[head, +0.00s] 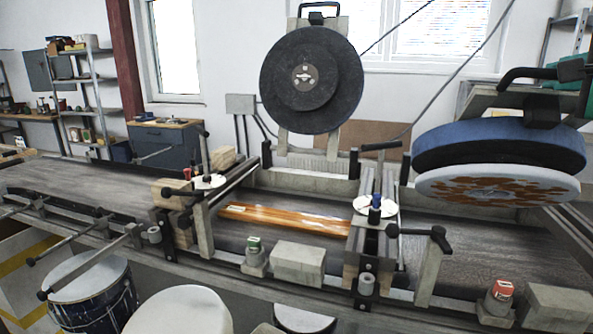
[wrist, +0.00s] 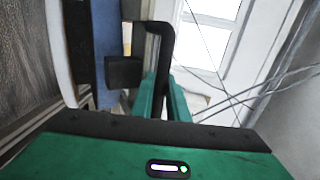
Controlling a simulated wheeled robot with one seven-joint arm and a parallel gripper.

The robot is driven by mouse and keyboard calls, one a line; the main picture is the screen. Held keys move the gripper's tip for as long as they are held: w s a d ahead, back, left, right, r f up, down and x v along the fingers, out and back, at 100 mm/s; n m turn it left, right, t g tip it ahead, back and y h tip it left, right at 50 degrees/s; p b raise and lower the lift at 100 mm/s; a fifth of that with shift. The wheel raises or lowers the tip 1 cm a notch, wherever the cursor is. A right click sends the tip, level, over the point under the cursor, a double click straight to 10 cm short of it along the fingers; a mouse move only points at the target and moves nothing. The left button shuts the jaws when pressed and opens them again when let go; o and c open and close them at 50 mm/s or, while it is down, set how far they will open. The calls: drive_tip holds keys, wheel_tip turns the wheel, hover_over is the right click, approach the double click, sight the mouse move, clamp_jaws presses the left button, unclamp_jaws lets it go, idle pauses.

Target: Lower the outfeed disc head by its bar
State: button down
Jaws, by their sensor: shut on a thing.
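The outfeed disc head (head: 495,150) is at the right in the head view. It has a blue and black body and a white pad with orange-brown stains facing down, tilted and raised clear of the belt. Its black bent bar (head: 520,75) stands on top. My green gripper (head: 574,72) is at the right edge of the head view, at the bar's right end. In the wrist view my gripper's green fingers (wrist: 163,100) are shut on the black bar (wrist: 163,50), with the blue disc body (wrist: 107,45) beside it. The exact contact is partly hidden.
A second, black disc head (head: 311,80) stands upright behind the conveyor (head: 90,180). An orange-brown board (head: 285,219) lies on the belt. Posts with black handles, blocks and small cans line the front rail. Drums and a white round top stand in front.

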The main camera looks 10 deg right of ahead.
drive_tip(key=shift+s+a+f, duration=0.1)
drive_tip(key=shift+s+f, duration=0.15)
drive_tip(key=shift+f, duration=0.25)
drive_tip(key=shift+s+a+f, duration=0.1)
drive_tip(key=shift+s+f, duration=0.1)
drive_tip(key=shift+f, duration=0.25)
